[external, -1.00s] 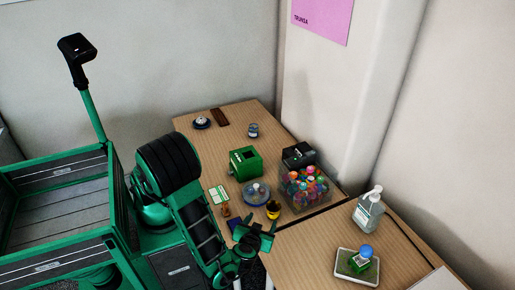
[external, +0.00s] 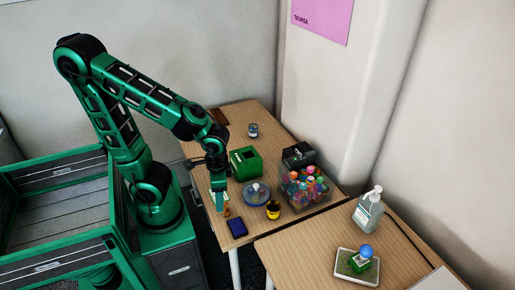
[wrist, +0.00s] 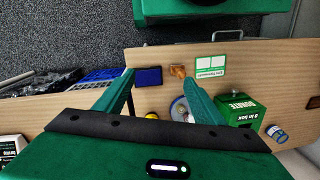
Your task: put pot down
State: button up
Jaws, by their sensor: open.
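A small dark pot with a yellow rim (external: 273,209) stands on the wooden table, right of the round dish (external: 256,194) in the external view. In the wrist view a yellow patch, likely its rim (wrist: 152,116), shows just above the gripper's dark bar, and the rest is hidden. My gripper (external: 220,200) points down over the table's near-left part, left of the pot and apart from it. In the wrist view its fingers (wrist: 160,84) are spread wide, with nothing held between them.
A small orange object (wrist: 177,72), a navy flat item (wrist: 148,76) and a green-white card (wrist: 211,66) lie near the table edge. A green box (external: 245,162) and a clear bin of colourful items (external: 304,190) stand behind. A pump bottle (external: 368,210) stands on the right table.

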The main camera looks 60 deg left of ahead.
jog(key=s+r+m, duration=0.1)
jog(key=s+m, duration=0.1)
jog(key=s+a+r+m+h, duration=0.1)
jog(key=s+r+m, duration=0.1)
jog(key=shift+s+a+r, duration=0.1)
jog(key=shift+s, duration=0.2)
